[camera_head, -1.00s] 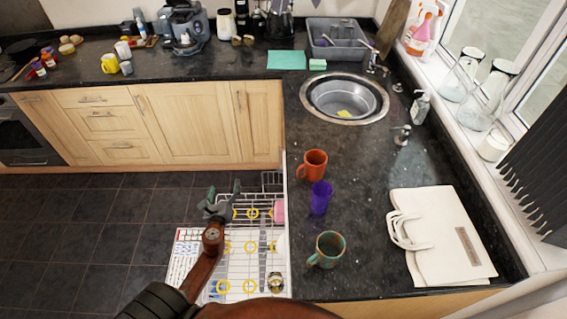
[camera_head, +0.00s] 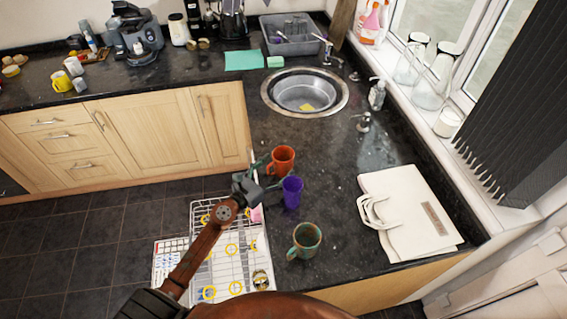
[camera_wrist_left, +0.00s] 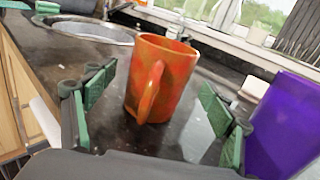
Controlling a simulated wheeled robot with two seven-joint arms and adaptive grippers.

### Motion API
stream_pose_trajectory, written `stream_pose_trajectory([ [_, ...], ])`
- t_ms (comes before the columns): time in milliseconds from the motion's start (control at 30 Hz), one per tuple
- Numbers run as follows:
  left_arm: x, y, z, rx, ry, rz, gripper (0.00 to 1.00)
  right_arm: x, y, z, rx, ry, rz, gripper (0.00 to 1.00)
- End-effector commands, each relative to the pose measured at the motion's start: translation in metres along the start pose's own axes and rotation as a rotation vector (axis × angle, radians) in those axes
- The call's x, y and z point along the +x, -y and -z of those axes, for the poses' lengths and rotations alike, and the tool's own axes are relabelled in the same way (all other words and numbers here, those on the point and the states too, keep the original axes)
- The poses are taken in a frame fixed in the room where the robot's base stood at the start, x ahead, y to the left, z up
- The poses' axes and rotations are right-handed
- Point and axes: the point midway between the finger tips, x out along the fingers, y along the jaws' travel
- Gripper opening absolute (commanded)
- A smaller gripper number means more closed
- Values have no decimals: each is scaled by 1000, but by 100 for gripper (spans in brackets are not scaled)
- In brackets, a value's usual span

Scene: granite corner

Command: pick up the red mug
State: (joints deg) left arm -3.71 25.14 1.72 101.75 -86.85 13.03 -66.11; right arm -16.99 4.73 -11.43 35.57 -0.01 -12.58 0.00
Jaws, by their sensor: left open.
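The red mug (camera_head: 282,158) is orange-red and stands upright on the dark granite counter, left of centre. In the left wrist view the red mug (camera_wrist_left: 160,78) stands straight ahead between my open fingers, its handle turned toward me. My left gripper (camera_head: 257,170) is open at the counter's left edge, just left of the mug. In the left wrist view its green-padded fingers (camera_wrist_left: 155,112) are spread on both sides of the mug, with nothing held. I cannot tell whether a finger touches it. My right gripper is not in view.
A purple cup (camera_head: 292,192) stands close in front of the mug, and at the right in the left wrist view (camera_wrist_left: 288,125). A green-brown mug (camera_head: 306,241) is nearer me. The open dishwasher rack (camera_head: 228,268) lies below my arm. A white bag (camera_head: 412,212) lies right; a sink (camera_head: 305,93) is behind.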

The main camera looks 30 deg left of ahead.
Motion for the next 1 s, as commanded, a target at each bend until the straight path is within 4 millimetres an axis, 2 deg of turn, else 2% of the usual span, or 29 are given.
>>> stream_pose_trajectory([
  [100,20,0,1,-2,2,0,77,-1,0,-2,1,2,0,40],
  [233,36,-1,2,-1,1,0,77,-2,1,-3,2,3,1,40],
  [367,43,-1,2,-1,0,-1,77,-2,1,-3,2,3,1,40],
  [567,43,-1,3,-1,0,-1,77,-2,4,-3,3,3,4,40],
  [1000,43,-1,3,-1,0,-1,46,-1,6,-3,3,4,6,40],
])
